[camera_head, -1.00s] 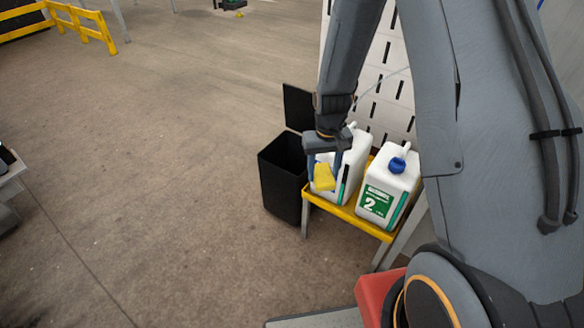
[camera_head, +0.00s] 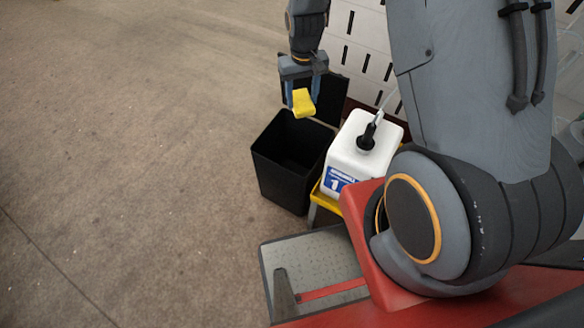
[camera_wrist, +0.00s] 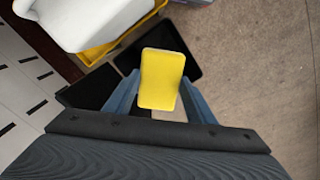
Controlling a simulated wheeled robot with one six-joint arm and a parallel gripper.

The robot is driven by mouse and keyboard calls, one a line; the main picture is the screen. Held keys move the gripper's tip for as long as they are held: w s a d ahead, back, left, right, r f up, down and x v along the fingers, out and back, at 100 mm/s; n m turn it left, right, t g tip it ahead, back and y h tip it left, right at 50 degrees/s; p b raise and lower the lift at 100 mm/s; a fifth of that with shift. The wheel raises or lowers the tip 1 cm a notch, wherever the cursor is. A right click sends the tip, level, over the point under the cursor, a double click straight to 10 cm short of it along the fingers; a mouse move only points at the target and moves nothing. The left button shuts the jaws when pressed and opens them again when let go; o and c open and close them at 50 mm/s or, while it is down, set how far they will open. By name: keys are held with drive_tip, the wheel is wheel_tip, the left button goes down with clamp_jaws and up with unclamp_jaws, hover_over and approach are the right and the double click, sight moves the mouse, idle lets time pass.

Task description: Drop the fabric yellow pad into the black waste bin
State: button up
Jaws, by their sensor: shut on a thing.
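My gripper (camera_head: 303,97) is shut on the yellow pad (camera_head: 304,104) and holds it up in the air. In the head view the pad appears just above the far rim of the black waste bin (camera_head: 276,178), whose lid (camera_head: 330,98) stands open behind. In the wrist view the pad (camera_wrist: 161,78) sits between the blue fingers, and part of the dark bin (camera_wrist: 186,54) shows behind and below it. The bin's inside looks dark and empty in the head view.
A white jug (camera_head: 362,150) labelled 1 stands on a yellow stand (camera_head: 322,199) right of the bin. A white slotted panel (camera_head: 362,45) rises behind. Open floor (camera_head: 130,150) lies to the left.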

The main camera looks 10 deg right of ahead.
drive_tip(key=w+f+b, duration=0.2)
drive_tip(key=f+b, duration=0.2)
drive_tip(key=f, duration=0.5)
drive_tip(key=w+f+b, duration=0.2)
drive_tip(key=f+b, duration=0.3)
drive_tip(key=f, duration=0.4)
drive_tip(key=w+d+f+b, duration=0.1)
drive_tip(key=w+f+b, duration=0.1)
drive_tip(key=f+b, duration=0.3)
wheel_tip(320, 180, down, 5)
drive_tip(key=shift+w+r, duration=0.2)
drive_tip(key=shift+w, duration=0.1)
drive_tip(key=o, duration=1.3)
drive_tip(key=shift+r, duration=3.95)
